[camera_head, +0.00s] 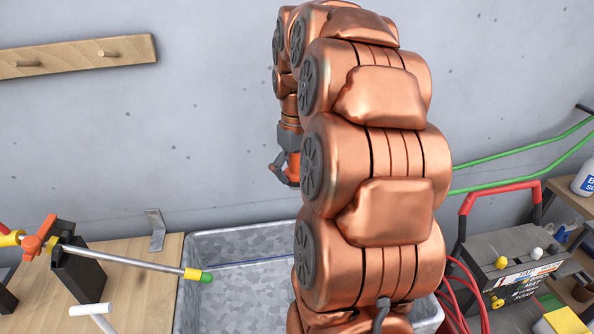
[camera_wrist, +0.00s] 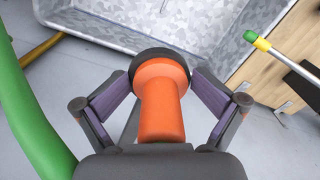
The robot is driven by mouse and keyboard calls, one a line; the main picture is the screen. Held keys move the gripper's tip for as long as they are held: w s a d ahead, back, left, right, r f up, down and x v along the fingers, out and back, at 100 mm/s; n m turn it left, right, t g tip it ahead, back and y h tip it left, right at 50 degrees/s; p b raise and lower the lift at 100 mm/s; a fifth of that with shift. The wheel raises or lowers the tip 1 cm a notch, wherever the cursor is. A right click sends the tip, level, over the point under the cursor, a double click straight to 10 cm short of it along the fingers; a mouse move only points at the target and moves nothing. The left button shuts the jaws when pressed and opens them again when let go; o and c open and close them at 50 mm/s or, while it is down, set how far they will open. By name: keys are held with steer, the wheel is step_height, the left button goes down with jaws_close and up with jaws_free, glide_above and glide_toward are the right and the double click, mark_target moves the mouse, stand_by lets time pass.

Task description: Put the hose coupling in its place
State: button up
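The hose coupling (camera_wrist: 160,105), an orange flared piece with a dark ring at its far end, sits between the fingers of my gripper (camera_wrist: 161,80) in the wrist view. The fingertips close in on both sides of the dark ring, and the gripper looks shut on it. In the head view my gripper (camera_head: 281,172) hangs near the grey wall, behind my arm, above the back of a metal tub; a bit of the orange coupling (camera_head: 293,166) shows beside a dark finger. My arm hides much of this area.
The galvanised tub (camera_head: 240,235) stands below, partly hidden by my arm. A lance (camera_head: 140,264) with a green tip reaches over its left rim from a wooden bench (camera_head: 140,250). A peg rail (camera_head: 75,57) is on the wall. Green hoses (camera_head: 520,155) and a battery box (camera_head: 515,262) are right.

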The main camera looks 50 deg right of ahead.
steer(key=shift+w+d+r, duration=0.1)
steer(key=shift+r, duration=0.2)
steer(key=shift+r, duration=5.9)
